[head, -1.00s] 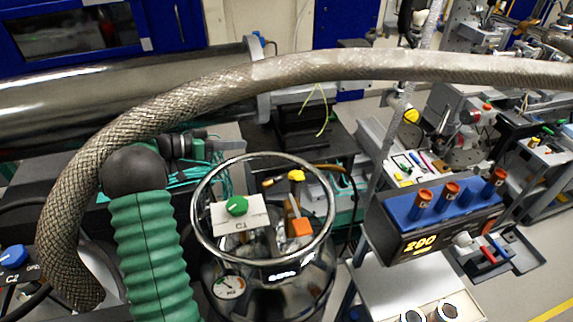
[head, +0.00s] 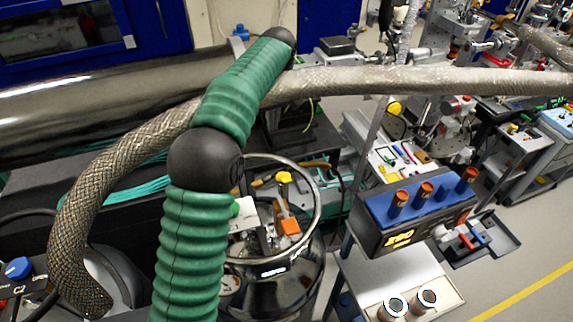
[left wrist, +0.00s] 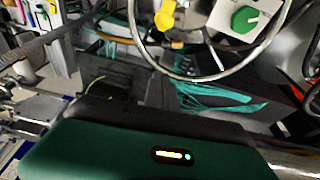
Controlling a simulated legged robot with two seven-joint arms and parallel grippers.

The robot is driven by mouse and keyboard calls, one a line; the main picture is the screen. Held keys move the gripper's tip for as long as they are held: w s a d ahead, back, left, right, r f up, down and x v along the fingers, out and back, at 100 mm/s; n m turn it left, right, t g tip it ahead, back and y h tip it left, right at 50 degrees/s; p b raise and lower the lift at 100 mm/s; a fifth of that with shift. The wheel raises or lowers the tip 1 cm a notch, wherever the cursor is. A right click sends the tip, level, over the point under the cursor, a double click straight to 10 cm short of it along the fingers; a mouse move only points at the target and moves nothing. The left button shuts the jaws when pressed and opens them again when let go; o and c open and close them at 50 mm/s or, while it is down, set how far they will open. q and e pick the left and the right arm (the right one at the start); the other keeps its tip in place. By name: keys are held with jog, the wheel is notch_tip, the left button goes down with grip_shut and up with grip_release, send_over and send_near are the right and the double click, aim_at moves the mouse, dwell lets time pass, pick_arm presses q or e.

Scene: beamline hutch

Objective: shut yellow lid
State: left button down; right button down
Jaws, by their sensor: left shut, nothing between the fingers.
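No yellow lid can be made out for certain. A small rounded yellow piece (head: 394,108) shows on the bench behind the blue-topped box, too small to tell whether it is a lid. A yellow valve knob (head: 283,177) sits inside the ring of the steel vessel; it also shows in the left wrist view (left wrist: 168,17). My green left arm reaches up and away over the braided hose, and my left gripper (head: 282,36) is at its dark far end, shut and empty, its fingers hard to see. It is apart from both yellow pieces. My right gripper is not in view.
A thick braided hose (head: 400,79) arches across the view, close to my left arm. The steel vessel (head: 285,285) with its ring stands right of the arm. A blue-topped box (head: 425,210) with orange-brown caps stands further right. Open floor (head: 520,255) lies at the right.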

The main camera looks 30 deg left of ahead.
pick_arm(q)
jog(key=r+g+h, duration=0.1)
send_over(287, 179)
jog(key=shift+m+g+h, duration=0.3)
jog(key=f, duration=0.3)
jog(key=a+f+p, duration=0.1)
jog(key=f, duration=0.1)
jog(key=w+f+p, duration=0.1)
jog(key=f, duration=0.2)
jog(key=shift+a+f, duration=0.3)
jog(key=shift+f, duration=0.05)
jog(key=f, duration=0.1)
jog(key=d+f+p, duration=0.1)
jog(key=f, duration=0.1)
jog(key=s+f, duration=0.1)
jog(key=shift+d+f+p, duration=0.2)
jog(key=shift+f+p, duration=0.05)
jog(key=shift+p, duration=0.1)
jog(key=shift+s+d+f, duration=0.15)
jog(key=shift+d, duration=0.05)
jog(key=shift+f, duration=0.1)
